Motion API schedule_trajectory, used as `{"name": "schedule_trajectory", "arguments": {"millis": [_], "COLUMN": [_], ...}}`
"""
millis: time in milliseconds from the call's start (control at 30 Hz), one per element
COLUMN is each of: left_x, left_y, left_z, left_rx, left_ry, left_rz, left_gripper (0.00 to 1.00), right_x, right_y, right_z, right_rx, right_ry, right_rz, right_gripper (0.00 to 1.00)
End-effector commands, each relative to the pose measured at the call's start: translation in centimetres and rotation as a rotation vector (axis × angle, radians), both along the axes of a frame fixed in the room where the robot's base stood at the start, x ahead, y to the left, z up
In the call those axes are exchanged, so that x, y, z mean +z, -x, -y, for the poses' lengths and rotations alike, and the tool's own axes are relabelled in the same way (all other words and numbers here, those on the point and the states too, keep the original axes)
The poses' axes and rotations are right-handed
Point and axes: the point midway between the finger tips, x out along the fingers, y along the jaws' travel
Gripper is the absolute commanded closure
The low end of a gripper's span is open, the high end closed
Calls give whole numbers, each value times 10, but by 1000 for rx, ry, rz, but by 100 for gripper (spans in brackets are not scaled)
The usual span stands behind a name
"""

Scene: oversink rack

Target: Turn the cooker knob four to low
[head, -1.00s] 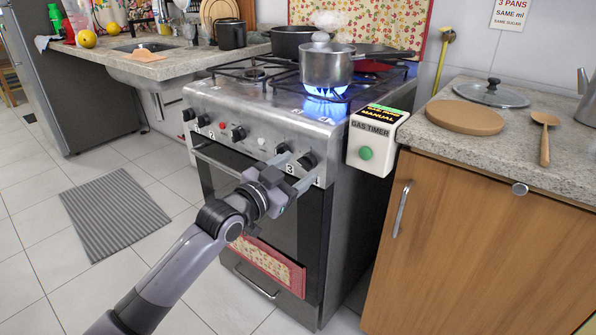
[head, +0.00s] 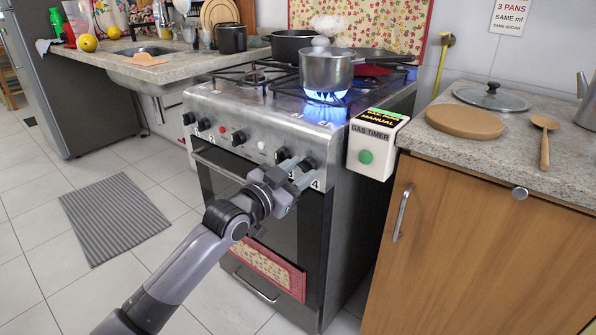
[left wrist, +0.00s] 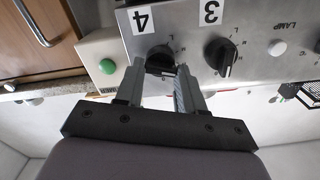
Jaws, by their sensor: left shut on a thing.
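Cooker knob four (head: 307,164) is a black knob at the right end of the steel front panel. The left wrist view shows it upside down beside its "4" label (left wrist: 142,19). My left gripper (head: 301,176) reaches the panel from below. Its two grey fingers (left wrist: 173,72) are shut on knob four, which they partly hide. Knob three (head: 283,154) is just to the left in the head view and apart from the fingers. The knob's exact pointer setting is hard to read. My right gripper is not in view.
A steel pot (head: 326,70) stands over a blue flame (head: 326,97) at the cooker's front right. A white gas timer box (head: 372,149) with a green button is close right of knob four. A wooden counter (head: 480,240) stands farther right.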

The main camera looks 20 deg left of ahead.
Motion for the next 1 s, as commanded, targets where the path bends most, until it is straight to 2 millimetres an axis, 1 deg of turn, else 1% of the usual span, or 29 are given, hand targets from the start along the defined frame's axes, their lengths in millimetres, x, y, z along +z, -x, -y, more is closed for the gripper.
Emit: {"name": "schedule_trajectory", "arguments": {"millis": [100, 300, 567, 700, 1000], "left_x": [2, 4, 3, 2, 1], "left_y": [0, 0, 0, -1, -1], "left_z": [0, 0, -1, -2, -2], "left_rx": [0, 0, 1, 1, 1], "left_ry": [47, 179, 407, 533, 801], "left_rz": [-19, -68, -151, -196, -292], "left_gripper": [92, 92, 92, 92, 92], "right_x": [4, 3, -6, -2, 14], "right_y": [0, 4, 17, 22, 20], "right_z": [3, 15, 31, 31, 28], "right_rx": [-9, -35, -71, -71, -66], "right_ry": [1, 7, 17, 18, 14], "right_rz": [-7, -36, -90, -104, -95], "right_gripper": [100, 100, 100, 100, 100]}}
